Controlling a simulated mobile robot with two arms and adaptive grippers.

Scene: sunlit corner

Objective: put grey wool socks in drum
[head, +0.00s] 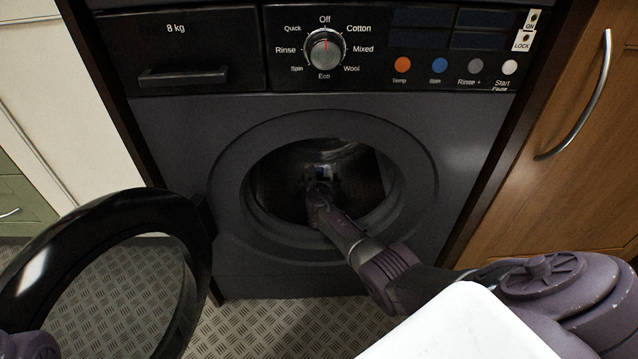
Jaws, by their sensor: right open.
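The dark washing machine (170,140) stands in front of me with its drum (365,165) uncovered. My right arm reaches through the round opening, and my right gripper (322,174) is inside the drum, open, small and dark in the shade. I see no grey wool socks in the drum or elsewhere; the gripper and forearm hide part of the drum, and its lower inside is dark. My left gripper is not in view; only a bit of my left arm shows at the bottom left corner.
The round door (190,300) is swung open to the left. The control panel has a dial (325,50) pointing to Off and several buttons. A wooden cabinet (575,130) is close on the right, a white cabinet (70,110) on the left. Patterned floor (290,328) lies below.

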